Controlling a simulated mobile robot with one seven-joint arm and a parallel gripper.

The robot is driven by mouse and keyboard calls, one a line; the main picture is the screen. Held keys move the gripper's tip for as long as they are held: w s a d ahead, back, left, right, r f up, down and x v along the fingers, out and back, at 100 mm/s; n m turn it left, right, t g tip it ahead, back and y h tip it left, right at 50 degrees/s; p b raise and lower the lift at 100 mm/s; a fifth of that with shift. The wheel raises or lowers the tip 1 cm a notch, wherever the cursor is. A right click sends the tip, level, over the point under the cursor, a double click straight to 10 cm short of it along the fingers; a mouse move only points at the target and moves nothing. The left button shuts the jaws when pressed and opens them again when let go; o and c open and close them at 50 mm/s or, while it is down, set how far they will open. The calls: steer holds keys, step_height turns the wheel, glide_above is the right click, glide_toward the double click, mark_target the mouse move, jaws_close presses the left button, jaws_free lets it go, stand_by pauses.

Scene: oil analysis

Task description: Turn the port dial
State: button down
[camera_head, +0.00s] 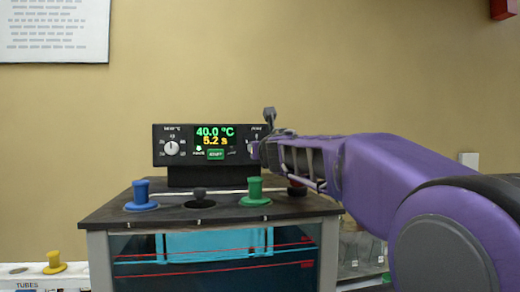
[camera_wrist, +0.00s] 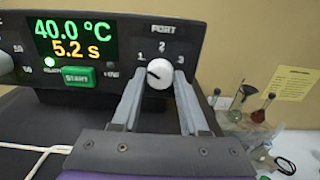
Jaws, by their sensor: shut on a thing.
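The port dial (camera_wrist: 159,74) is a round white knob with a dark pointer mark, below the word PORT and the numbers 1, 2 and 3. Its mark points left and slightly up, roughly toward 1. My gripper (camera_wrist: 160,88) has one finger on each side of the dial and is shut on it. In the head view, the dial (camera_head: 251,148) is at the right end of the black control panel (camera_head: 183,135), partly hidden by my gripper (camera_head: 262,151). The panel's display (camera_head: 214,135) reads 40.0 °C and 5.2 s.
A green START button (camera_wrist: 78,76) and the temperature dial (camera_head: 171,148) are left of the port dial. Blue (camera_head: 141,196) and green (camera_head: 255,192) stoppers stand on the bath top. Glassware (camera_wrist: 250,105) stands on the right.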

steer(key=m+b, duration=0.2)
steer(key=m, duration=2.1)
steer(key=shift+m, duration=0.4)
stand_by(0.5)
steer(key=shift+c, duration=2.2)
jaws_free()
